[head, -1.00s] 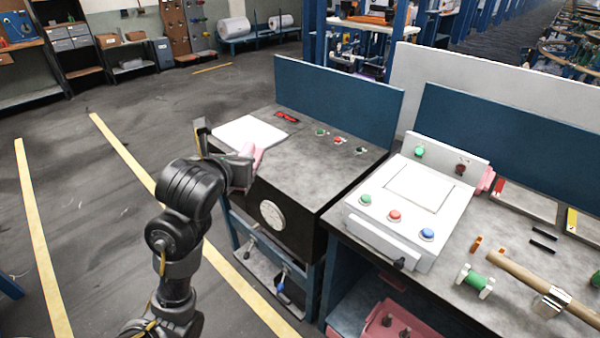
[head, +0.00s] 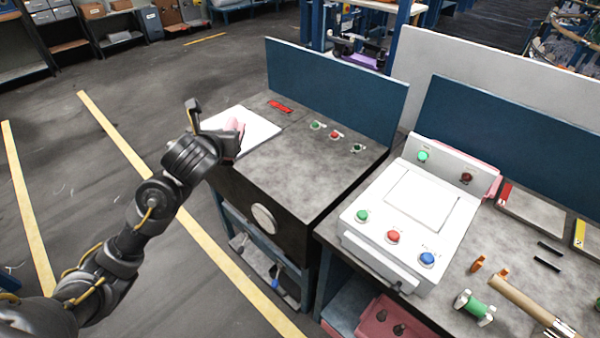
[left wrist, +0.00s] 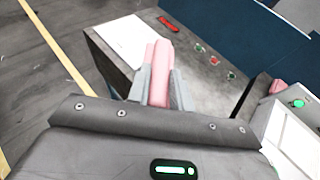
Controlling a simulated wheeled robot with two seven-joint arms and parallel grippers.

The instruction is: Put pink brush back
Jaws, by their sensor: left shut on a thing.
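The pink brush (left wrist: 160,72) is clamped between the two grey fingers of my left gripper (left wrist: 157,88) in the left wrist view. In the head view the brush (head: 238,125) shows only as a small pink piece beside my left gripper (head: 228,142), at the near left end of the dark bench. It overlaps the white sheet (head: 255,127) in the picture; I cannot tell whether it touches the sheet or the bench. Much of the brush is hidden by the gripper. My right gripper is not in view.
The bench top (head: 310,170) is mostly clear, with a red item (head: 280,106) and several small knobs near its blue back panel (head: 335,90). A white control box (head: 410,210) with coloured buttons stands to the right.

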